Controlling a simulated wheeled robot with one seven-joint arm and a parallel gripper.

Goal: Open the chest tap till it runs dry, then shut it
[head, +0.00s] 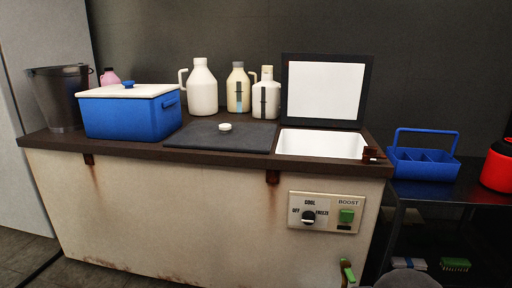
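The chest (200,215) is a cream, rust-stained tank with a dark brown top, facing me. Its tap has a green lever (348,270) and a brownish body, low on the front at the right, cut off by the bottom edge of the view. The spout's outlet is out of view, so I cannot tell whether anything runs from it. The hatch lid (326,92) stands open with its white inner face showing, above a white-lined opening (322,144). I see no liquid in the visible part of the opening. My gripper is not in view.
A control panel (326,212) has a dial and a green BOOST button. A blue cooler (130,112), a dark bucket (58,97) and several jugs (202,88) stand on top. A blue caddy (424,163) and red container (497,167) are right. A grey rounded shape (407,279) is unclear.

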